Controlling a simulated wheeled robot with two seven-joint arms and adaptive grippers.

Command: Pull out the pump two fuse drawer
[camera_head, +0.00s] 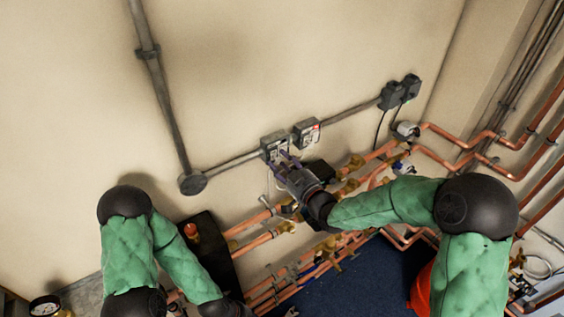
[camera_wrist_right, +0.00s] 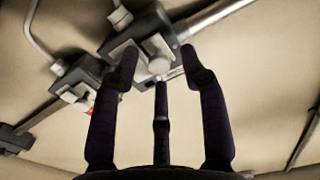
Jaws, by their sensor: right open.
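Two grey fused switch boxes sit side by side on the wall conduit, a left box (camera_head: 272,143) and a right box (camera_head: 307,132) with a small red mark. I cannot read which one is pump two. My right gripper (camera_head: 287,162) is open in front of the left box, its dark fingers pointing at it. In the right wrist view, that box (camera_wrist_right: 135,48) lies just beyond the open fingers (camera_wrist_right: 160,85), with a pale raised block on its face. No drawer is held; contact is unclear. The other box (camera_wrist_right: 72,82) shows behind the left finger.
Copper pipes (camera_head: 262,239) with brass valves run below the boxes. A vertical conduit (camera_head: 163,100) meets a round junction box (camera_head: 192,183) to the left. Two dark plug-like boxes (camera_head: 392,96) with hanging cables sit to the right. The wall above is clear.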

